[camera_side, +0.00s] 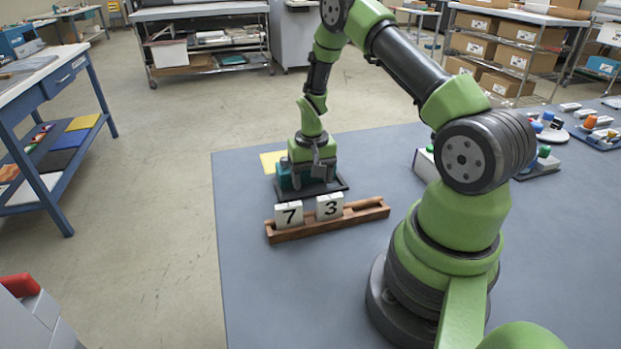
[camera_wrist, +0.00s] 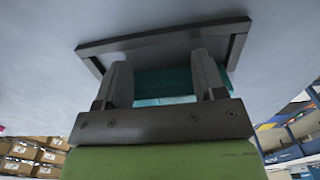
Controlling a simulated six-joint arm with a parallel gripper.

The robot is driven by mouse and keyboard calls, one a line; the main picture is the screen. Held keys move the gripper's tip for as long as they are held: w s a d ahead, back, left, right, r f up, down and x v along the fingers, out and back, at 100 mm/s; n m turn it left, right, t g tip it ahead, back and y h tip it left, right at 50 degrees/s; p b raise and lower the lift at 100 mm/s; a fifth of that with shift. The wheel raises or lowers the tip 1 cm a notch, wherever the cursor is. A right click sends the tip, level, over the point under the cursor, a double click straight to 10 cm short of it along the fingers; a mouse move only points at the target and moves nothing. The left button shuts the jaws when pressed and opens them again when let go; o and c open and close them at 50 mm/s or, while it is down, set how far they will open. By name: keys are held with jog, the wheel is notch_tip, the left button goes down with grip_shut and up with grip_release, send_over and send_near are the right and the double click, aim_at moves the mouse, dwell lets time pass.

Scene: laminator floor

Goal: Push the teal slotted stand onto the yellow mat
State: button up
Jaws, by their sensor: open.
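The teal slotted stand (camera_side: 284,179) is largely hidden behind my gripper (camera_side: 311,178) in the side view. It appears to sit at a dark-rimmed tray (camera_side: 338,188). In the wrist view the stand (camera_wrist: 165,84) shows between the two fingers of my gripper (camera_wrist: 163,72), with the tray's dark rim (camera_wrist: 160,38) beyond. The fingers are apart and low over the stand; whether they touch it is unclear. The yellow mat (camera_side: 268,162) shows partly behind my gripper, at the table's far left corner; the rest of it is hidden.
A wooden rack (camera_side: 353,214) with white tiles marked 7 (camera_side: 289,214) and 3 (camera_side: 330,206) stands just in front of the tray. A white box (camera_side: 425,164) and trays with coloured parts (camera_side: 590,127) are to the right. The table's left front (camera_side: 285,290) is clear.

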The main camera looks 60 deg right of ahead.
jog(key=shift+w+d, duration=0.1)
jog(key=shift+w+d, duration=0.75)
jog(key=shift+w+d, duration=0.1)
jog(key=shift+w+d, duration=0.8)
jog(key=shift+w+d, duration=0.85)
dwell(0.4)
jog(key=shift+w+d, duration=0.55)
jog(key=shift+s+a, duration=0.25)
jog(key=shift+a, duration=0.05)
